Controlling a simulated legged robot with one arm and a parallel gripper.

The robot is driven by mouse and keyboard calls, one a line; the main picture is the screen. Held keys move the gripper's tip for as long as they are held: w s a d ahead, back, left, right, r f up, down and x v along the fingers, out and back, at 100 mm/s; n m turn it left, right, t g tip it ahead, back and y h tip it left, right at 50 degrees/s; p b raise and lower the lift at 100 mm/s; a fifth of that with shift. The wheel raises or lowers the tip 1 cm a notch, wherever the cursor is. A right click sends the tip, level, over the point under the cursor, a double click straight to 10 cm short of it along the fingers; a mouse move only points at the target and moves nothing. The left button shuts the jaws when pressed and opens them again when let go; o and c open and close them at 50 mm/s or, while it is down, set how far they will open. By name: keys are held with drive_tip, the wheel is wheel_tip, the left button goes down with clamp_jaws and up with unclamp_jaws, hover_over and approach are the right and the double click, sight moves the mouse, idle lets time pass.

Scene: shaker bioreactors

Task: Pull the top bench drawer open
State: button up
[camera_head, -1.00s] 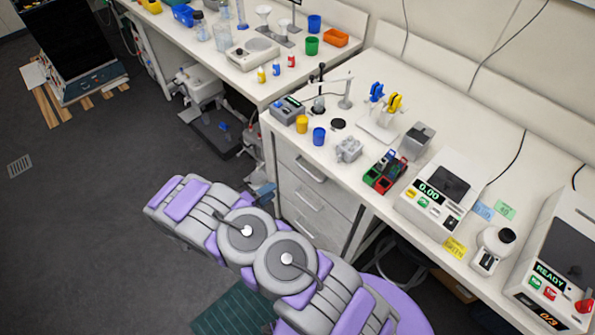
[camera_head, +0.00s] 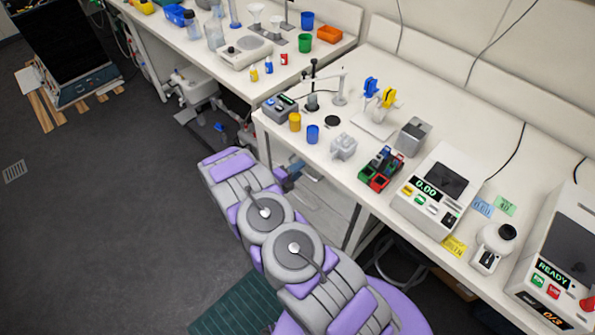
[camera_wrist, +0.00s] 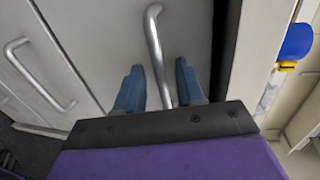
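The top bench drawer front (camera_wrist: 100,35) is grey and fills the middle of the wrist view, beside the bench edge. In the head view my arm hides part of the drawers under the bench. The drawer looks closed. Its metal bar handle (camera_wrist: 156,45) runs down between the two blue fingers of my gripper (camera_wrist: 159,88). The fingers are apart, with a visible gap to the bar on each side. The lower end of the handle is hidden behind my gripper body. In the head view my gripper (camera_head: 290,174) is at the drawer fronts, below the bench edge.
Another drawer with its own handle (camera_wrist: 40,78) lies to the left in the wrist view.

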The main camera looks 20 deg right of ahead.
drive_tip(key=shift+w+a, duration=0.1)
drive_tip(key=shift+a, duration=0.3)
drive_tip(key=shift+d, duration=0.4)
drive_tip(key=c, duration=0.6)
clamp_jaws()
drive_tip(key=shift+a, duration=0.1)
drive_tip(key=shift+a, duration=0.15)
